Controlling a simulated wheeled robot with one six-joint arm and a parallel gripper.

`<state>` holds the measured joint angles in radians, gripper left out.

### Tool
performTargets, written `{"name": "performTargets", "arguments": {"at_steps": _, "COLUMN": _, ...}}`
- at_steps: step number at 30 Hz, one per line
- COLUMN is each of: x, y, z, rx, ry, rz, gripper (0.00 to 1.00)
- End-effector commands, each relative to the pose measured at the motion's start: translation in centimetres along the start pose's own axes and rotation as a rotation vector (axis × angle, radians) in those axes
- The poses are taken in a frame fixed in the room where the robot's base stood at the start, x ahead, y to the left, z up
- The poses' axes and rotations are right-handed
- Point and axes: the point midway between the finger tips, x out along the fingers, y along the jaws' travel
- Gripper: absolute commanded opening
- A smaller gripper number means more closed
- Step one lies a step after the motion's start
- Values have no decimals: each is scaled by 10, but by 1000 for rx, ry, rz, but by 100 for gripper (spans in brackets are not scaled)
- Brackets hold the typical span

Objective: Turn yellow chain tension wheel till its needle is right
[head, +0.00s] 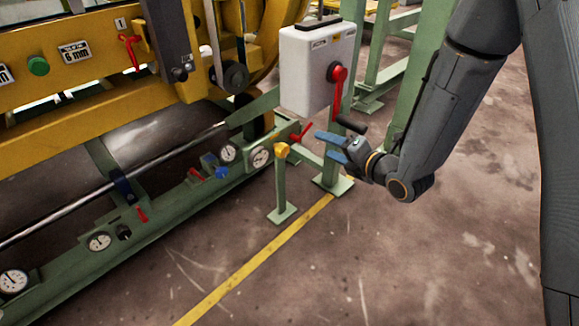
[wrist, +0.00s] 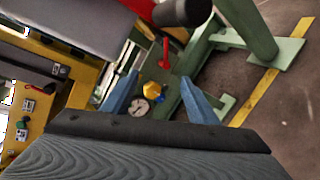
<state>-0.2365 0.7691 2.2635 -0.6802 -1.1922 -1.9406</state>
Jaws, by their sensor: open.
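Two white dial gauges, one (head: 260,157) and another (head: 228,153), are on the beam left of the wheel. One gauge (wrist: 140,106) shows in the wrist view. Which gauge belongs to the wheel, and where its needle points, I cannot tell.
A white switch box (head: 316,70) with a red handle (head: 338,82) stands above my gripper. A red lever (head: 301,132) is close to the fingertips. Blue (head: 221,172) and red knobs are on the beam. Floor right of the yellow line (head: 255,262) is clear.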

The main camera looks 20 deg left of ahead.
Motion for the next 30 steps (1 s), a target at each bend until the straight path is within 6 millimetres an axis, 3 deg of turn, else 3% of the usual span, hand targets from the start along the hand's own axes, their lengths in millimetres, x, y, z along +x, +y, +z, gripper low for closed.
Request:
{"name": "performTargets", "arguments": {"at_steps": 1, "x": 15, "y": -15, "z": -15, "rx": -55, "ry": 15, "rz": 50, "gripper": 54}}
{"name": "performTargets", "arguments": {"at_steps": 3, "x": 26, "y": -20, "z": -30, "rx": -137, "ry": 24, "rz": 124, "gripper": 54}}
{"name": "performTargets", "arguments": {"at_steps": 10, "x": 44, "y": -28, "z": -64, "rx": -323, "ry": 17, "rz": 311, "gripper": 54}}
{"name": "performTargets", "arguments": {"at_steps": 19, "x": 57, "y": -22, "z": -74, "rx": -377, "ry": 7, "rz": 369, "gripper": 54}}
{"name": "performTargets", "arguments": {"at_steps": 30, "x": 107, "y": -4, "z": -78, "rx": -375, "ry": 8, "rz": 367, "gripper": 54}}
